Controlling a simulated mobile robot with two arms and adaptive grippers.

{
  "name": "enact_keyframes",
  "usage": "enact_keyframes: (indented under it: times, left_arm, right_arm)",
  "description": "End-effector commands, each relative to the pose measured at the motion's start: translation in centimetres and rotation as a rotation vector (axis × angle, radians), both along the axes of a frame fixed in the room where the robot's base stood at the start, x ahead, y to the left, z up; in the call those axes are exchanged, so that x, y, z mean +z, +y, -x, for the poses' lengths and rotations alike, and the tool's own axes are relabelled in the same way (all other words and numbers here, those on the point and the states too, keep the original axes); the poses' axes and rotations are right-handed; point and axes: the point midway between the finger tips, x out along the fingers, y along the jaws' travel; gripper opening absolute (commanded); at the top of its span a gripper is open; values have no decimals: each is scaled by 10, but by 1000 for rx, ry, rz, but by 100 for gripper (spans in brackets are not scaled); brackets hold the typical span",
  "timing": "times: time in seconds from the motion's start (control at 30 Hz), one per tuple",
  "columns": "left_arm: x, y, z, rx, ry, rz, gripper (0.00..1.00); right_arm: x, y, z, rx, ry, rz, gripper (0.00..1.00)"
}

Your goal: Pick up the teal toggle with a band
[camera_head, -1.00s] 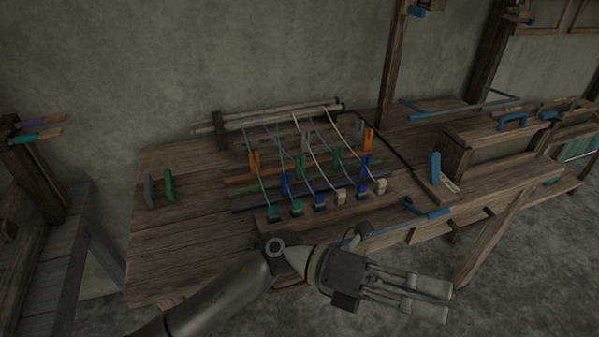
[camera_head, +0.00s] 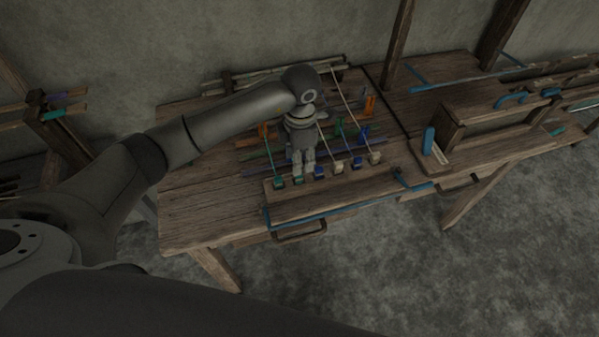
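A teal toggle (camera_head: 279,183) sits at the left end of the row along the table's front block, with a teal cord running up from it. A second teal toggle (camera_head: 298,180) is just right of it, directly below my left gripper's fingers and partly hidden by them. No band can be made out on either toggle at this size. My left gripper (camera_head: 303,172) points down over the left part of the row, its fingertips close above or at the second toggle. I cannot tell whether it touches it or how far the fingers are apart. My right gripper is not in view.
Blue toggles (camera_head: 319,173) and cream toggles (camera_head: 375,158) continue the row rightward. Orange clips (camera_head: 369,105) and blue and green pegs stand behind, among taut cords. A wooden box (camera_head: 480,120) is at right. A blue rail (camera_head: 340,209) runs along the table's front edge.

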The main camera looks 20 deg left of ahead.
Motion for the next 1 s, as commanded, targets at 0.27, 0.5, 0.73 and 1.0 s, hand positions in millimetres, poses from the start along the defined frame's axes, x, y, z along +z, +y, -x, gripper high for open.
enact_keyframes:
  times: [0.27, 0.5, 0.73, 1.0]
  left_arm:
    - [-26, 0, 0, 1, 1, 3, 38]
    - [-58, 3, 0, 1, 4, 4, 38]
    - [-76, 3, -1, 0, -1, 4, 38]
    - [-76, 3, -1, 0, -2, 5, 26]
  right_arm:
    - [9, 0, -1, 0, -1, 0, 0]
    - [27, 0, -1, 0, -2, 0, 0]
    - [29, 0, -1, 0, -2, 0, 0]
    - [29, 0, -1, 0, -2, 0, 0]
